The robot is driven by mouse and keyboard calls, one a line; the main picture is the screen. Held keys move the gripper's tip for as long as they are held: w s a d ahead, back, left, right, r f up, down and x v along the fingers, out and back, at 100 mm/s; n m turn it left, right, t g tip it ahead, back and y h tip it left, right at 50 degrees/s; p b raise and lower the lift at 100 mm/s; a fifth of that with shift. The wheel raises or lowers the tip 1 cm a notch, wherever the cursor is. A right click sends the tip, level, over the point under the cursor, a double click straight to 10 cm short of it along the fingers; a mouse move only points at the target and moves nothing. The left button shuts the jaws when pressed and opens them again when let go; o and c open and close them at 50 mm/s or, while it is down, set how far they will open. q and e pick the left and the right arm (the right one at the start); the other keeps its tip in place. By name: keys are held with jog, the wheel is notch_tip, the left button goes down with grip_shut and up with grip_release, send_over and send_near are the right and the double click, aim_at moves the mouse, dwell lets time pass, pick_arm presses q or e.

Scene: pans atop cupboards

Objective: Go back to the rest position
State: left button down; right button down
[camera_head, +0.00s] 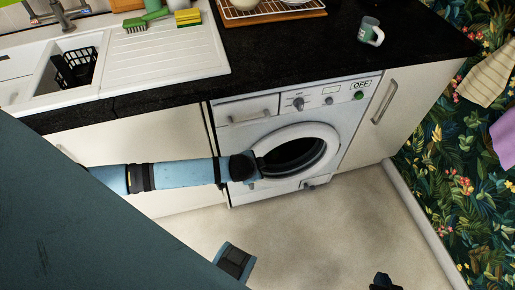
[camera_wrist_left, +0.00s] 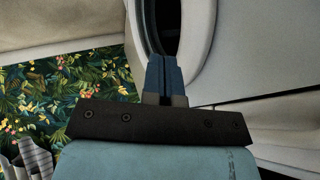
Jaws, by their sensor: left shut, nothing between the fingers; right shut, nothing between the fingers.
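My left arm reaches in from the left in the head view, in front of the washing machine (camera_head: 245,110). Its left gripper (camera_wrist_left: 164,72) shows in the left wrist view with its fingers together and nothing between them. It is close to the white round door ring, which also shows in the left wrist view (camera_wrist_left: 204,28). In the head view the left fingers are hard to make out against the round door (camera_head: 328,135). My right gripper (camera_head: 384,282) is a small dark shape at the bottom edge, largely cut off, over the floor and apart from the machine.
A black worktop (camera_head: 300,42) runs above the cupboards, with a mug (camera_head: 369,30) near its right end and a white sink (camera_head: 70,75) at left. A cupboard (camera_head: 400,105) stands right of the machine. Pale floor (camera_head: 350,225) is clear; a leafy wall (camera_head: 455,160) bounds the right.

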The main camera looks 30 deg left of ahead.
jog(key=shift+r, duration=0.1)
dwell(0.4)
